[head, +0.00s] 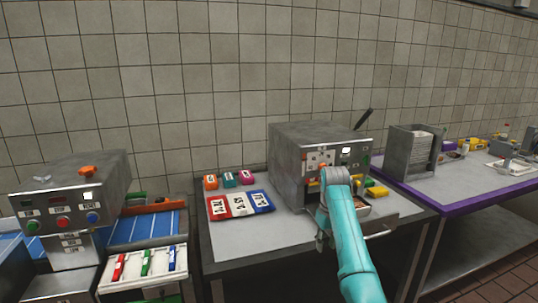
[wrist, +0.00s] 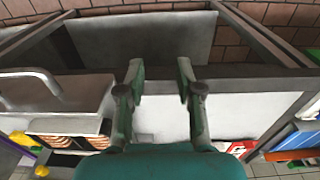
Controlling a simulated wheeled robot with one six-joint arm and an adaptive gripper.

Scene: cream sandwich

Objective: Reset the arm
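My teal arm reaches up from the bottom of the head view in front of the metal machine (head: 300,147). My gripper (wrist: 160,82) shows its two green fingers apart in the wrist view, with nothing between them. In the head view the gripper is small and partly covered by the arm. In the wrist view it is over the front edge of the table, beside the machine's pulled-out drawer (wrist: 62,97) with its handle. Brown striped items (wrist: 68,142) lie behind the drawer front.
A red, white and blue panel (head: 240,205) and several small coloured blocks (head: 229,180) are on the table left of the machine. A button console (head: 62,205) stands at far left. A metal bin (head: 412,150) stands on the purple-edged table (head: 475,195) at right.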

